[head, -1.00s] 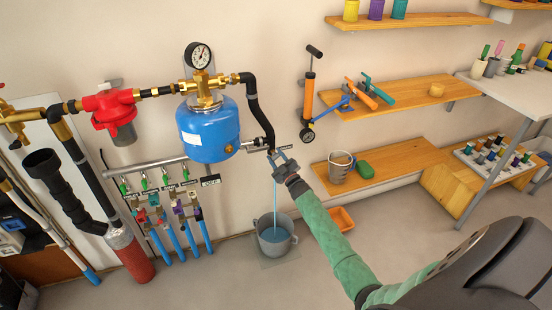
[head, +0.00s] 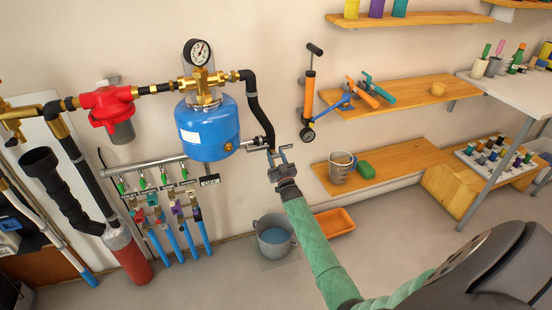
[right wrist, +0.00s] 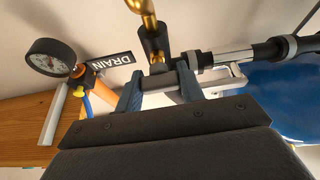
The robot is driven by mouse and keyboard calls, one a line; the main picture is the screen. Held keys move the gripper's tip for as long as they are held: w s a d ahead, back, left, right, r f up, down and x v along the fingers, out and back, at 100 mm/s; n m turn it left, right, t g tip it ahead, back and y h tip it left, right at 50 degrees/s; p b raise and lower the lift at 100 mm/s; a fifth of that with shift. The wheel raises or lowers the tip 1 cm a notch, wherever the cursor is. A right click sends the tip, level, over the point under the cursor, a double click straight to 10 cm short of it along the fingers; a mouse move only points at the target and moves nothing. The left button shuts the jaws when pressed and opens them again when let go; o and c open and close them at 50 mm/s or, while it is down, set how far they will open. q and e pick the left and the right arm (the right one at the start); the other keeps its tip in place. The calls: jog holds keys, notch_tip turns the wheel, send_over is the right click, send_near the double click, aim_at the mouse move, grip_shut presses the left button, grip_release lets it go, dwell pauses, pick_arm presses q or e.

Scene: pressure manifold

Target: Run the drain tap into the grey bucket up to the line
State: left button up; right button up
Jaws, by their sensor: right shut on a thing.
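The drain tap is at the end of the black hose right of the blue tank; its metal handle (right wrist: 158,84) shows in the right wrist view beside a black DRAIN label (right wrist: 113,68). My right gripper (head: 280,158) is shut on this handle, with a finger on either side of it in the right wrist view (right wrist: 160,90). The grey bucket (head: 263,246) stands upright on the floor below the tap. Blue water (head: 276,236) lies in it, and no stream falls into it. I cannot make out the line. My left gripper is not in view.
The blue tank (head: 208,130) and its gauge (head: 199,52) hang left of the tap. An orange tray (head: 335,223) lies on the floor right of my right arm. A wall shelf (head: 385,172) holds a metal jug (head: 340,167) and a green block.

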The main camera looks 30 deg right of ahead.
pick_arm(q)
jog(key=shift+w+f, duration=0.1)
pick_arm(e)
jog(key=shift+m, duration=0.5)
jog(key=o, duration=1)
jog(key=shift+s+a+f, duration=0.1)
jog(key=shift+s+f, duration=0.2)
jog(key=shift+s, duration=0.05)
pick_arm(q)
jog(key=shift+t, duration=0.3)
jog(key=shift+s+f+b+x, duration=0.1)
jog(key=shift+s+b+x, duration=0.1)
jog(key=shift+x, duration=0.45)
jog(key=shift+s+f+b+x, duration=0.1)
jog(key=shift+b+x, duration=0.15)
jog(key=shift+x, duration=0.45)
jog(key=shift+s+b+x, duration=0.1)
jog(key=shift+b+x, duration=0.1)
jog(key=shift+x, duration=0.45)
pick_arm(e)
jog(key=v, duration=0.7)
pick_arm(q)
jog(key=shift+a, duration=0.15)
pick_arm(e)
jog(key=shift+a+r, duration=0.1)
